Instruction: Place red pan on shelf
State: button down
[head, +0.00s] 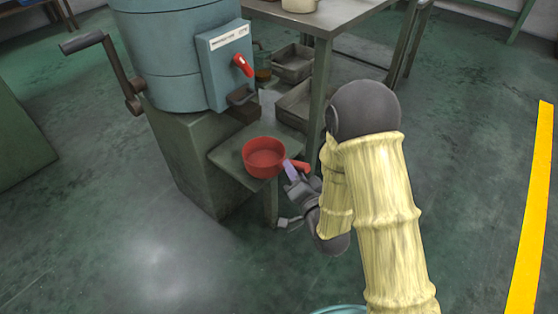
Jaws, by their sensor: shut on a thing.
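The red pan (264,158) is round, open at the top and upright in the head view. Its short red handle points right. My gripper (292,172) is at the pan's right side, shut on the handle. A small grey-green metal shelf (228,157) juts out from the base of the blue-grey machine. The pan appears over the shelf's right part; I cannot tell whether its bottom touches the surface. The pan and my gripper hide part of the shelf's front right edge.
The blue-grey machine (180,60) has a crank handle (112,75) on its left and a red lever (243,66) above the shelf. A metal table (325,25) stands behind, with grey trays (293,64) beneath. Open floor lies in front and left.

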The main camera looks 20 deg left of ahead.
jog(key=b, duration=0.3)
jog(key=shift+w+a+f, duration=0.2)
jog(key=shift+w+a, duration=0.05)
jog(key=shift+w, duration=0.05)
jog(key=b, duration=0.3)
jog(key=shift+w+a+r+b, duration=0.15)
jog(key=shift+w+b, duration=0.05)
jog(key=shift+b, duration=0.1)
jog(key=p, duration=0.3)
send_over(279, 154)
jog(key=s, duration=0.2)
jog(key=shift+w+d+r, duration=0.2)
jog(key=shift+d, duration=0.05)
jog(key=shift+f+b, duration=1.25)
jog(key=shift+f, duration=0.65)
jog(key=c, duration=1.3)
grip_release()
jog(key=shift+o, duration=0.2)
